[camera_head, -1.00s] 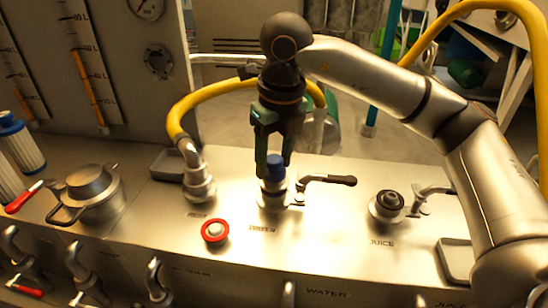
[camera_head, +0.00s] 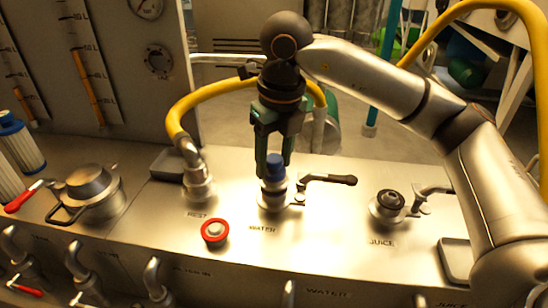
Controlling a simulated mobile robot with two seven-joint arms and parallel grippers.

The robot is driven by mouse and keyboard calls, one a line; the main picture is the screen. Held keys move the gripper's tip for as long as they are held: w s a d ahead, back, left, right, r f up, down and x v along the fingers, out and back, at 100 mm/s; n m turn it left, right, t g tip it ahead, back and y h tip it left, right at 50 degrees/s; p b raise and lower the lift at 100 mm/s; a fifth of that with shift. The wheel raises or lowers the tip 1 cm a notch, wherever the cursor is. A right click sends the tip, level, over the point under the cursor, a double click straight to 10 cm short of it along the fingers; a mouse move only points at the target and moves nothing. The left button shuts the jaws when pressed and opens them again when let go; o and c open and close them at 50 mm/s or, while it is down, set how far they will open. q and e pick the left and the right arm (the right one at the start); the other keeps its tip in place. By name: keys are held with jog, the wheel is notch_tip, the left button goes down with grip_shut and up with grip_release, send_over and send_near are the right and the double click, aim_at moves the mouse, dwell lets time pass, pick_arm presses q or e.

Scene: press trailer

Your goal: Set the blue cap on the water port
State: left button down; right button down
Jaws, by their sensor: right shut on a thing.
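The blue cap (camera_head: 275,166) is between the fingers of my right gripper (camera_head: 272,170), which comes down from above and is shut on it. The cap is upright, directly over the water port (camera_head: 273,196), a metal fitting on the steel counter behind the "WATER" label. The cap appears to be at the top of the port; whether it is fully seated cannot be told. My left gripper is not in view.
A lever handle (camera_head: 330,179) sticks out right of the water port. The juice port (camera_head: 389,203) stands farther right. A yellow hose (camera_head: 205,98) joins a fitting (camera_head: 196,180) on the left.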

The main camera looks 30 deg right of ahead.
jog(key=shift+f+b, duration=0.5)
jog(key=shift+f, duration=0.15)
jog(key=c, duration=0.5)
grip_release()
